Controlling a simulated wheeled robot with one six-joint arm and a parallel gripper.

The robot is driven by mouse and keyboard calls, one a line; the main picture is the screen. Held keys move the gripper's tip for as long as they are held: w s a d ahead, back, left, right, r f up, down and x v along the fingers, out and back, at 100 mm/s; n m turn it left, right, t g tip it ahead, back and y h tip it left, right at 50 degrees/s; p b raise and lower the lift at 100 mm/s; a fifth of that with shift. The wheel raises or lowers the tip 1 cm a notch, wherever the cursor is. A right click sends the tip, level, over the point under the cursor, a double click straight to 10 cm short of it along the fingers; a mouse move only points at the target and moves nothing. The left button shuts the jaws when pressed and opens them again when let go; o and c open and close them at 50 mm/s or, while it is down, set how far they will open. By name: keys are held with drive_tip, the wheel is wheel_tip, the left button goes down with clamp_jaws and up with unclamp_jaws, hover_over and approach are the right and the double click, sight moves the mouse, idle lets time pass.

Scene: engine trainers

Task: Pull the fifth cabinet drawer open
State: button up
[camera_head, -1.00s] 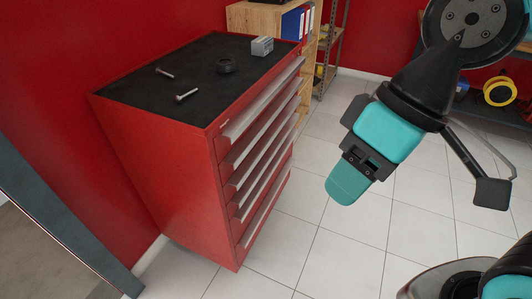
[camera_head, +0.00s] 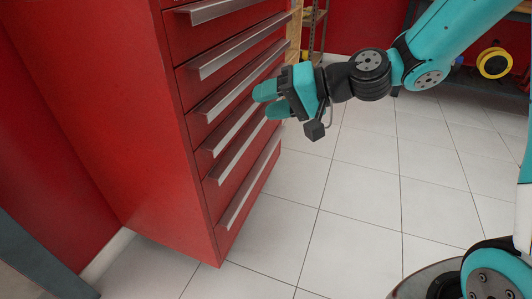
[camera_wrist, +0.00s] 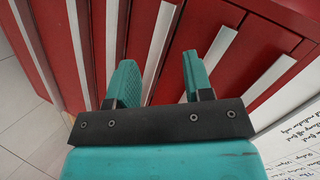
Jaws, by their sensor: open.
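The red cabinet (camera_head: 130,130) stands left of centre in the head view, its drawers stacked with long silver handles. All the drawers look shut. The fifth handle down (camera_head: 240,152), counting from the highest one in view, is just above the lowest. My gripper (camera_head: 268,101) is open and empty at the right part of the cabinet front, its teal fingers pointing at the drawers. In the wrist view, my gripper (camera_wrist: 157,60) has one handle strip (camera_wrist: 164,38) running between its fingers. I cannot tell whether either finger touches it. The fingers partly hide neighbouring drawers.
White tiled floor (camera_head: 350,220) is open in front of the cabinet. A yellow reel (camera_head: 495,62) is at the far right back. A grey post edge (camera_head: 35,255) is at the lower left. A sheet with handwriting (camera_wrist: 295,135) shows in the wrist view.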

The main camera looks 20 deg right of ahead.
drive_tip(key=w+d+f+m+t+h+b, duration=0.1)
drive_tip(key=w+d+f+m+t+b, duration=0.3)
drive_tip(key=f, duration=0.4)
drive_tip(key=w+d+f+m+t+h+b, duration=0.1)
drive_tip(key=w+d+f+m+t+b, duration=0.15)
drive_tip(key=d+f+b, duration=0.4)
drive_tip(key=w+d+f+m+t+b, duration=0.35)
drive_tip(key=w+f+b, duration=0.2)
drive_tip(key=f, duration=0.35)
drive_tip(key=m+p, duration=0.1)
drive_tip(key=p, duration=1)
approach(263, 124)
drive_tip(key=shift+g, duration=0.4)
drive_tip(key=x, duration=0.2)
drive_tip(key=b+x, duration=0.1)
drive_tip(key=x, duration=0.2)
drive_tip(key=r+b+x, duration=0.1)
drive_tip(key=x, duration=0.2)
drive_tip(key=shift+w+a, duration=0.15)
drive_tip(key=shift+c, duration=0.5)
drive_tip(key=shift+f, duration=0.1)
clamp_jaws()
